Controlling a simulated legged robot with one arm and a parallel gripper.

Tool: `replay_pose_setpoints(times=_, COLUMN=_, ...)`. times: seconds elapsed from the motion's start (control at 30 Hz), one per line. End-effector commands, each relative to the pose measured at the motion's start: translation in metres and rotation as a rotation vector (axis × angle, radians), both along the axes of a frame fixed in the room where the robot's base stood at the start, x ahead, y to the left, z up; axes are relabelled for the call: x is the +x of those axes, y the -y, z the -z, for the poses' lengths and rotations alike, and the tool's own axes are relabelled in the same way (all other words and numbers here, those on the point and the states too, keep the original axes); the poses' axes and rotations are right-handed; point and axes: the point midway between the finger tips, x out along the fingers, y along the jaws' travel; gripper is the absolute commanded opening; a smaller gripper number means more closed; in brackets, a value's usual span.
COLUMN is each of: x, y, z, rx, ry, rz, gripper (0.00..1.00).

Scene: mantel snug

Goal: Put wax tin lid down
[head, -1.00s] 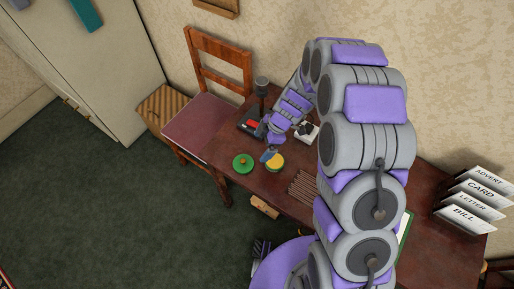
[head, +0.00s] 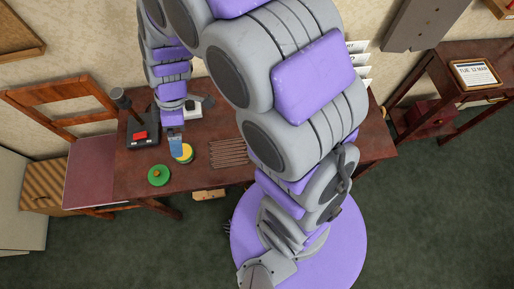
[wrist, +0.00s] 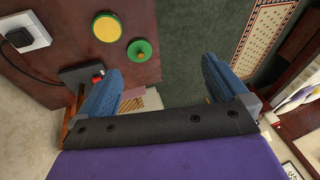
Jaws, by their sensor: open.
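The wax tin lid (head: 158,175), a green disc with a small orange knob, lies knob up on the dark red table (head: 135,185) near its front left edge. It also shows in the wrist view (wrist: 139,51). The round tin with yellow wax (head: 187,155) stands just behind and right of it, apart from it. My gripper (head: 176,148) is over the table by the yellow tin in the head view, partly covering it. In the wrist view, its blue fingers (wrist: 160,72) are spread wide with nothing between them, and the lid lies beyond the fingertips.
A black device with a red part (head: 141,136) sits behind the lid, with a dark upright object beside it. A white block (head: 192,112) stands further back. Several thin brown rods (head: 228,153) lie to the right. A chair (head: 92,175) stands at the table's left end.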

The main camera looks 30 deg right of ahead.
Motion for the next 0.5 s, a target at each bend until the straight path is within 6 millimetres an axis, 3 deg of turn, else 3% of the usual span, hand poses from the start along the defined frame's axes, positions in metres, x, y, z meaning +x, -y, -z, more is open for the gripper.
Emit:
replay_pose_setpoints(times=0.03, x=-0.010, y=0.009, z=-0.015, rx=-0.023, ry=-0.006, rz=0.065, gripper=1.00)
replay_pose_setpoints(times=0.2, x=-0.053, y=0.044, z=-0.048, rx=-0.121, ry=-0.074, rz=0.318, gripper=1.00)
replay_pose_setpoints(times=0.5, x=-0.136, y=0.104, z=-0.089, rx=-0.310, ry=-0.151, rz=0.806, gripper=1.00)
